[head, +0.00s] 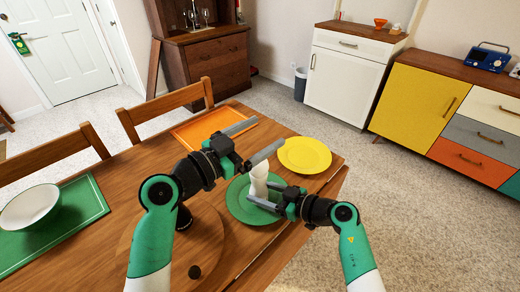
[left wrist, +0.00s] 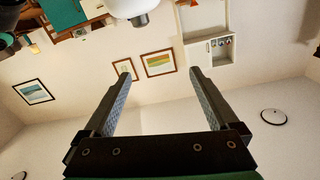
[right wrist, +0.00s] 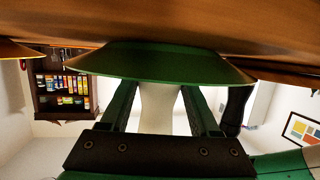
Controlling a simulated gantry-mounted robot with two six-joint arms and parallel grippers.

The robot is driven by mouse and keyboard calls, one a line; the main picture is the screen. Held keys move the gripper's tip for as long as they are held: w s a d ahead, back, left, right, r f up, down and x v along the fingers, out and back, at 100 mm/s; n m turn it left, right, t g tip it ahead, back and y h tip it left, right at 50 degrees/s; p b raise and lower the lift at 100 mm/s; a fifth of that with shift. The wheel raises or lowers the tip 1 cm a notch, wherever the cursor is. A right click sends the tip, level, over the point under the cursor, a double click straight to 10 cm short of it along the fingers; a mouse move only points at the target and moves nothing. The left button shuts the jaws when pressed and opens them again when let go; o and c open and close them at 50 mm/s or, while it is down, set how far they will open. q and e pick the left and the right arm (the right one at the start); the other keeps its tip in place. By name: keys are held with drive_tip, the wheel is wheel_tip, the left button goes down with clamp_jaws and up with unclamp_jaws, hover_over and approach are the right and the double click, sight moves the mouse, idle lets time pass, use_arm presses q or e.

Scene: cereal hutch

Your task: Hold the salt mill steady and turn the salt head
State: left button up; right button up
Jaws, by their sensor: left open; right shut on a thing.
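The white salt mill (head: 258,178) stands over the green plate (head: 238,208), partly hidden by my grippers. My right gripper (head: 262,196) is shut on the mill's lower body. In the right wrist view the mill (right wrist: 158,108) is between the fingers, close to the plate (right wrist: 150,62). My left gripper (head: 268,134) is open and empty, beside and above the mill's top. One of its fingers overlaps the mill's top in the head view. In the left wrist view a white shape with a grey tip (left wrist: 138,12), apparently the mill's head, is outside the open fingers (left wrist: 160,72).
A yellow plate (head: 304,155) lies beside the green plate, and an orange mat (head: 205,133) lies behind. A round wooden board (head: 207,238) with a small dark round thing (head: 194,271) is at the front. A white bowl (head: 30,207) is on a green mat (head: 85,213) at left.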

use_arm(q)
drive_tip(key=shift+r, duration=0.2)
drive_tip(key=shift+n, duration=0.3)
drive_tip(key=w+a+r+n+t+y, duration=0.1)
drive_tip(key=a+r+n+t+y, duration=0.1)
drive_tip(key=a, duration=0.1)
drive_tip(key=n+t+y, duration=0.2)
drive_tip(key=t+y, duration=0.1)
drive_tip(key=y, duration=0.2)
approach(254, 173)
drive_tip(key=x, duration=0.4)
drive_tip(key=shift+w+d, duration=0.25)
drive_tip(key=shift+w, duration=0.05)
drive_tip(key=shift+x, duration=3.85)
drive_tip(key=shift+h, duration=0.3)
drive_tip(key=c, duration=1.4)
